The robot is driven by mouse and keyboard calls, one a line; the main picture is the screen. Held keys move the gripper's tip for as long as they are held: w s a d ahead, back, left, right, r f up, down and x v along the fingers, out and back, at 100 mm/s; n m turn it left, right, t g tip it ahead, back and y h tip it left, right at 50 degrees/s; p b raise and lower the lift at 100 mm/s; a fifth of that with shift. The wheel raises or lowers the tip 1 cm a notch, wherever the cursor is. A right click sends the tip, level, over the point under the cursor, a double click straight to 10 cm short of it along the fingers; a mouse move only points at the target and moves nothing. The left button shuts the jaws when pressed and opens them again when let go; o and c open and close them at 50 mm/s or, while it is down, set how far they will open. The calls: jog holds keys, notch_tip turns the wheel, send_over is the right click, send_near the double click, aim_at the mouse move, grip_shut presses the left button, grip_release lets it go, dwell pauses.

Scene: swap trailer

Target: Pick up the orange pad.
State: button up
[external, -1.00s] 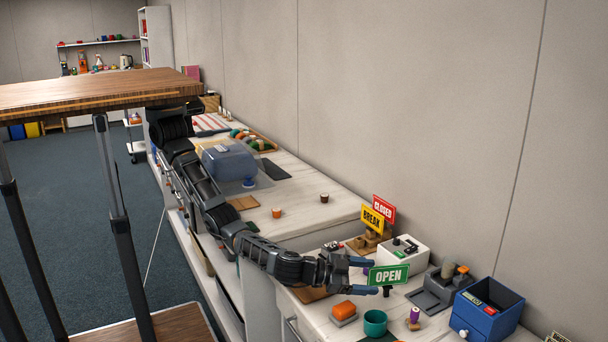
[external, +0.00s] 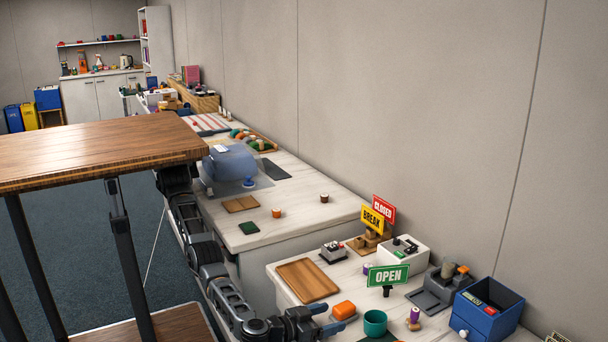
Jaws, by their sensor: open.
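The orange pad (external: 344,309) is a small rounded block on a light grey holder on the white counter, left of the teal cup. My gripper (external: 333,317) is low at the counter's front edge, just left of the pad. Its two blue-grey fingers are spread apart and point right towards the pad. Nothing shows between them. I cannot tell whether a fingertip touches the holder.
A teal cup (external: 375,322) and a purple-topped stamp (external: 414,318) stand right of the pad. A green OPEN sign (external: 388,276) stands behind it. A wooden tray (external: 307,281) lies behind and left. A blue box (external: 487,308) is further right.

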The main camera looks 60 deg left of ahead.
aim_at(350, 307)
jog(key=shift+w+a+f+b, duration=0.1)
jog(key=shift+w+a, duration=0.05)
jog(key=shift+w, duration=1.2)
jog(key=shift+w+a+f+b, duration=0.15)
jog(key=shift+w, duration=1.15)
jog(key=shift+w+a+f+b, duration=0.1)
jog(key=shift+w+a, duration=0.05)
jog(key=shift+w, duration=1.2)
jog(key=c, duration=1.1)
jog(key=shift+r, duration=0.1)
